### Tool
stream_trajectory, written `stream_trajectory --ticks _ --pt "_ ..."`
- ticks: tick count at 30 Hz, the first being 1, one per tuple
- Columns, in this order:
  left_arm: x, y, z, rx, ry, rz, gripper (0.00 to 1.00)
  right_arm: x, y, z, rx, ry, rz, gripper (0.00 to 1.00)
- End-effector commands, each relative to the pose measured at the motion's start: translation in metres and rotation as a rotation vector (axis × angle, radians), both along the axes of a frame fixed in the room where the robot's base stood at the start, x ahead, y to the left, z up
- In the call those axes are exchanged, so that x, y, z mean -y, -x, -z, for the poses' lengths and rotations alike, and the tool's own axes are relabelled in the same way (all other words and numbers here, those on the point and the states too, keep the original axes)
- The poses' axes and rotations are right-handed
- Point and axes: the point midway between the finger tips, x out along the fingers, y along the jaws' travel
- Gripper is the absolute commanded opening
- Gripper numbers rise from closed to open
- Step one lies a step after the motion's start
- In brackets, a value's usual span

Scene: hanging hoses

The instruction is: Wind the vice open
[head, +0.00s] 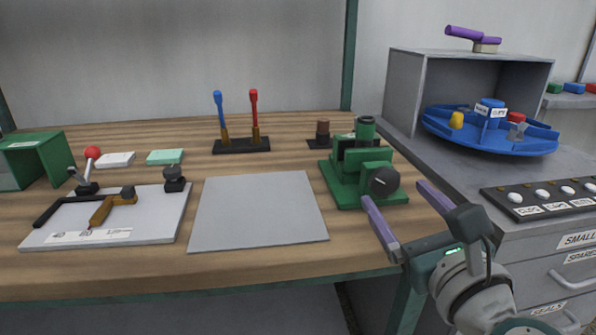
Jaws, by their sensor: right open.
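The green vice (368,162) stands on a green base plate at the right end of the wooden bench. A dark round knob (384,181) is on its near face. A green cylinder (365,127) stands up at the vice's top; I cannot tell whether the jaws grip it. The jaw gap is mostly hidden from this side. My right gripper (394,192) is open, with its two purple fingers spread in front of the vice, one on either side of the knob in the picture. I cannot tell whether they touch it. My left gripper is not in view.
A grey mat (258,210) lies bare left of the vice. A white board (105,218) with clamps lies further left. Blue and red levers (241,144) and a brown knob (322,130) stand behind. A grey cabinet (555,240) with a blue turntable (490,133) is at right.

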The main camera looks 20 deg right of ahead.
Motion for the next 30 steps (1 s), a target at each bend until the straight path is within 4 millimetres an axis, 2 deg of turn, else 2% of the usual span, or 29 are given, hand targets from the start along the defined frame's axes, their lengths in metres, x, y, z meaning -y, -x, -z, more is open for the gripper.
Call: stream_trajectory --ticks 1,6,17,30 --pt "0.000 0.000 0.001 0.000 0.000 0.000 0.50 0.002 -0.009 -0.001 0.003 0.002 0.000 0.86" --pt "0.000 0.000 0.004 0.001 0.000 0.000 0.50 0.007 -0.029 0.001 0.000 0.001 -0.001 0.86" --pt "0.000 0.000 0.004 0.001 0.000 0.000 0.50 0.008 -0.035 0.000 -0.001 0.001 -0.002 0.86" --pt "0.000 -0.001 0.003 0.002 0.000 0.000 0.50 0.008 -0.034 0.000 -0.001 0.001 -0.002 0.38"
